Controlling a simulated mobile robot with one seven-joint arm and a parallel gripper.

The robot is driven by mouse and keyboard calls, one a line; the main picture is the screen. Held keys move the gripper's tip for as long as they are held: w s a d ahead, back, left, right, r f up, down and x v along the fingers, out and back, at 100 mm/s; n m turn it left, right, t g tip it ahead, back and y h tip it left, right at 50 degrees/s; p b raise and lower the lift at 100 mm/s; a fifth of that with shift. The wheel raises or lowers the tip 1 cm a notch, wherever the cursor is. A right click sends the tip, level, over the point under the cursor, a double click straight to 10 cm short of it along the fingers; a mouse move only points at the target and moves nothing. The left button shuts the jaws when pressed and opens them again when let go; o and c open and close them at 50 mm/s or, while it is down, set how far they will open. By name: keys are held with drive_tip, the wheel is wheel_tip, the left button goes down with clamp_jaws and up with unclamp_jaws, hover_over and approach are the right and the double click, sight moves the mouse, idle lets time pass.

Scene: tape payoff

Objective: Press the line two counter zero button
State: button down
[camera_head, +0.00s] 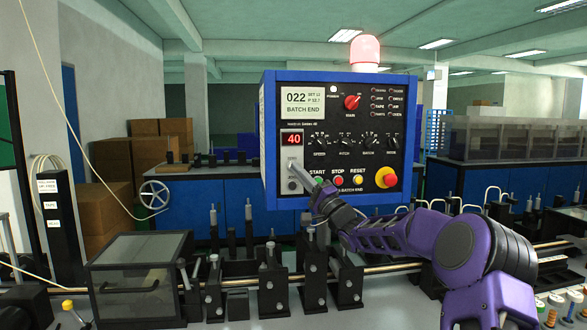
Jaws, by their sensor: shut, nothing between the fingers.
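The control panel (341,78) is a blue-framed black box in the middle of the view. Its white display (300,101) reads 022 and BATCH END, and a red counter readout (292,139) below it shows 40. My gripper (294,165) is shut and empty, in front of the panel's lower left, just below the red readout. It covers part of the panel there; I cannot tell whether it touches. A small round control (292,185) shows just below the fingertips. No label for a line two counter zero button is readable.
The panel also carries a green START button (318,180), a red STOP button (338,180), a yellow RESET button (358,180) and a red emergency stop (386,177). A lit red beacon (365,52) stands on top. Metal rails and black fixtures (270,291) fill the foreground below the arm.

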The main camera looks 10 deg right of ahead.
idle(0.6)
drive_tip(key=shift+w+p, duration=0.45)
drive_tip(key=shift+p, duration=0.05)
drive_tip(key=shift+s, duration=0.45)
drive_tip(key=shift+s+b, duration=1.1)
drive_tip(key=shift+s, duration=1.9)
